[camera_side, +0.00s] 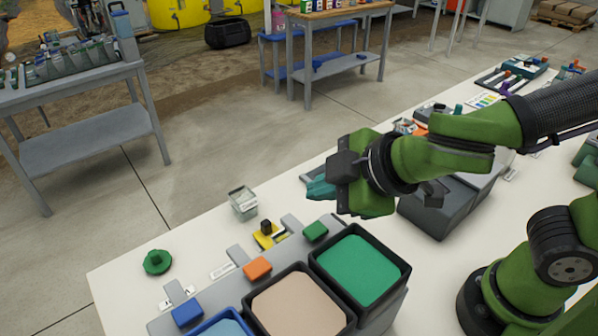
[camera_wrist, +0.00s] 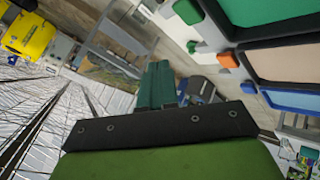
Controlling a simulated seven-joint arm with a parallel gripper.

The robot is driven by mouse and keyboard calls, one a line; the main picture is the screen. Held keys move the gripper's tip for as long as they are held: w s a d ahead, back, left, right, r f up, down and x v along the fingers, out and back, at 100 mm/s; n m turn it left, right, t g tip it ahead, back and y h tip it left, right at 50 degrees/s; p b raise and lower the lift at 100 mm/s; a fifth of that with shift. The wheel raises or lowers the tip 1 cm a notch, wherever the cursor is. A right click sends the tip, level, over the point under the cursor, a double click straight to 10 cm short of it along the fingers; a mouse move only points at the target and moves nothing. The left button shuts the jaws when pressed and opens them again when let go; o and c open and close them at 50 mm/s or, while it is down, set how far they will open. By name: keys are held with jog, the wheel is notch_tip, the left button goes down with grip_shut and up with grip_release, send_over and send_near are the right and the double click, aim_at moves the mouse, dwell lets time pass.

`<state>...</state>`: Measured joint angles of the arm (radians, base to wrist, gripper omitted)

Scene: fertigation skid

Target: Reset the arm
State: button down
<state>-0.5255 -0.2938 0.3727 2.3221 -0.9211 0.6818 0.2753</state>
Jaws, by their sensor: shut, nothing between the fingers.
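My gripper (camera_side: 314,188) is in the middle of the side view, held in the air above the white table (camera_side: 210,230). Its teal fingers are together and point left, with nothing between them. In the wrist view the shut fingers (camera_wrist: 159,68) stick out past a dark bar with bolts. The arm is green and black and reaches in from the right. The gripper touches no object that I can see.
Bins with green (camera_side: 358,268), beige (camera_side: 300,305) and light blue (camera_side: 222,328) contents stand below the gripper. A clear container (camera_side: 243,203), a yellow piece (camera_side: 268,236) and a green knob (camera_side: 157,262) are on the table. A dark grey box (camera_side: 440,210) is under the arm.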

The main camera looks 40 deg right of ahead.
jog(key=d, duration=0.1)
jog(key=d+f+m+g, duration=0.1)
jog(key=s+d+m, duration=0.1)
jog(key=shift+d+f+h, duration=0.2)
jog(key=shift+f+h, duration=0.1)
jog(key=shift+h, duration=0.1)
jog(key=s+d+r+m, duration=0.1)
jog(key=d+m, duration=0.5)
jog(key=d, duration=0.1)
jog(key=s+d+r+m+y, duration=0.1)
jog(key=d+m, duration=0.6)
jog(key=d, duration=0.1)
jog(key=shift+s+d+r+g, duration=0.15)
jog(key=shift+s+r+g, duration=0.1)
jog(key=shift+r+g, duration=0.15)
jog(key=c, duration=1.8)
grip_release()
jog(key=shift+c, duration=0.2)
